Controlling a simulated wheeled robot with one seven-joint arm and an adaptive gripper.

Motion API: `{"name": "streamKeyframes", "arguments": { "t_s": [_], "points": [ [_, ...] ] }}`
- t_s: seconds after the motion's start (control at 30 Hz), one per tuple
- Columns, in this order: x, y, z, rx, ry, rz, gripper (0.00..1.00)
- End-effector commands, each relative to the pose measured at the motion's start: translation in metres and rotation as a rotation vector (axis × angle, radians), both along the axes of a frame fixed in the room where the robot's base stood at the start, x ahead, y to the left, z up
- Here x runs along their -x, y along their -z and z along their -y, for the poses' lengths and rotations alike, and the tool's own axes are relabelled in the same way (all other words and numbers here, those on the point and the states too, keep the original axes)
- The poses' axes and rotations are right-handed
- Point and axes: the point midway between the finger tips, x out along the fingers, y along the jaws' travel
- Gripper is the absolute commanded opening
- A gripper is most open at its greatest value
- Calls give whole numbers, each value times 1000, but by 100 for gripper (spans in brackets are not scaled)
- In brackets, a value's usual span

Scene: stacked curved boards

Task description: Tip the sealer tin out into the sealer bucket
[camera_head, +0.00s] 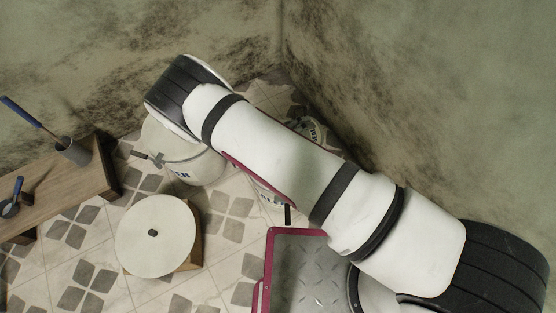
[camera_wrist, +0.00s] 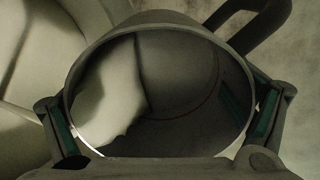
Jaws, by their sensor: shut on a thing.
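A tin (camera_wrist: 215,38) with an open round mouth fills the wrist view. A dark handle (camera_wrist: 262,18) shows at its upper right. Pale matter (camera_wrist: 110,100) lies against the left of its inside; the rest is dark. My gripper (camera_wrist: 160,118) has one finger on each side of the tin and is shut on it. A white bucket (camera_head: 188,165) with a wire handle and part of a label stands on the floor in the head view, partly under my arm's far end. My arm hides the tin and gripper there. A pale rounded surface (camera_wrist: 35,70), perhaps a bucket, shows beside the tin.
A round cream disc (camera_head: 152,222) sits over a wooden block near the bucket. A wooden bench (camera_head: 60,193) at the left holds a cup (camera_head: 75,151) with a blue-handled tool. Another labelled container (camera_head: 312,128) stands behind my arm by the wall corner. Tiled floor shows between them.

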Motion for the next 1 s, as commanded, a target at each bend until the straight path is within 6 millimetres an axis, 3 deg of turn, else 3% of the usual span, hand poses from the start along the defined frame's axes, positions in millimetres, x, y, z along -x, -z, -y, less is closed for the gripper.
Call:
{"name": "streamKeyframes", "arguments": {
  "t_s": [1.0],
  "points": [
    [2, -5, -3, 64, -1, 53, 52]
  ]
}}
